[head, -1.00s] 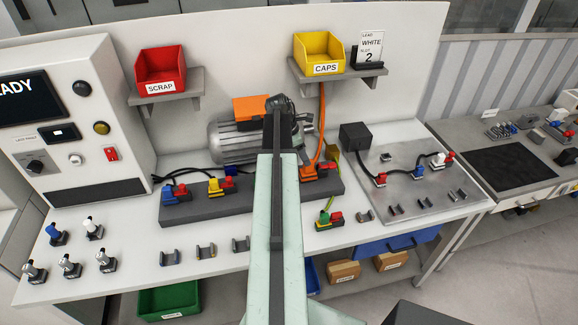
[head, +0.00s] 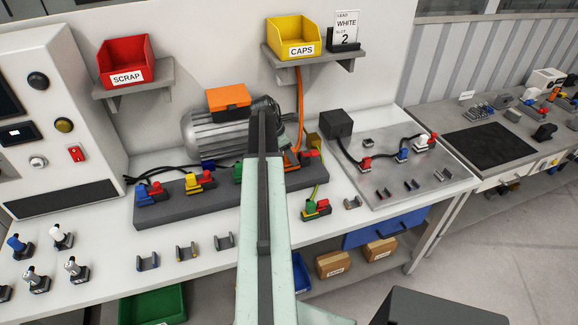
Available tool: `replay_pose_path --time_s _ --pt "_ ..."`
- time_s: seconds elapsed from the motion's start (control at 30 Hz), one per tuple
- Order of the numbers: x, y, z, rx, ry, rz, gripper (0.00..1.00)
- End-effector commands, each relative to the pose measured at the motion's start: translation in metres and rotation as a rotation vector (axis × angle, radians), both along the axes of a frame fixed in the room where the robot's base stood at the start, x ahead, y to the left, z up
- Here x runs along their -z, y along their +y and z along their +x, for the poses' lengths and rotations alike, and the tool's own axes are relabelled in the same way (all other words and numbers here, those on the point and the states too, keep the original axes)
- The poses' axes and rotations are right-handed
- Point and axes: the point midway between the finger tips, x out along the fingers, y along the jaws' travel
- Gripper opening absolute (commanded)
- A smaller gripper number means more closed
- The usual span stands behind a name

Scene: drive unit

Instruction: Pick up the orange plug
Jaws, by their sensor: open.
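The orange plug (head: 292,160) sits at the right end of the dark grey block on the bench, with a red part beside it. An orange cable (head: 301,108) runs down to it from behind the yellow bin's shelf. My arm crosses the middle of the head view and covers the plug's left side. The dark end of my arm, with my gripper (head: 267,104), is in front of the motor, above and left of the plug in the picture. My gripper is open and apart from the plug. Its fingers are hard to make out against the dark parts behind.
The grey block (head: 170,211) also bears blue, yellow and green plugs. A green plug (head: 311,208) lies on the bench to the right of my arm. The motor (head: 212,135) stands behind the block. Metal clips and a plate with plugs (head: 400,192) take up the right side.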

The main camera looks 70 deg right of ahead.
Motion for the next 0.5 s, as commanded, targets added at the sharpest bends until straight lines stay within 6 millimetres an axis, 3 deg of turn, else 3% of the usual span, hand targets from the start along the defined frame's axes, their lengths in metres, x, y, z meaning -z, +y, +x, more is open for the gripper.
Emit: replay_pose_path --time_s 0.13,0.17,0.33,0.5 --pt "-0.0019 0.0002 0.0003 0.0 0.0 0.0 0.55" --pt "-0.002 0.0002 0.0004 -0.001 0.0 0.0 0.49" --pt "-0.0021 0.0004 0.0006 -0.001 0.0 0.0 0.02" --pt "-0.0021 0.0005 0.0007 -0.001 0.0 0.0 0.0"
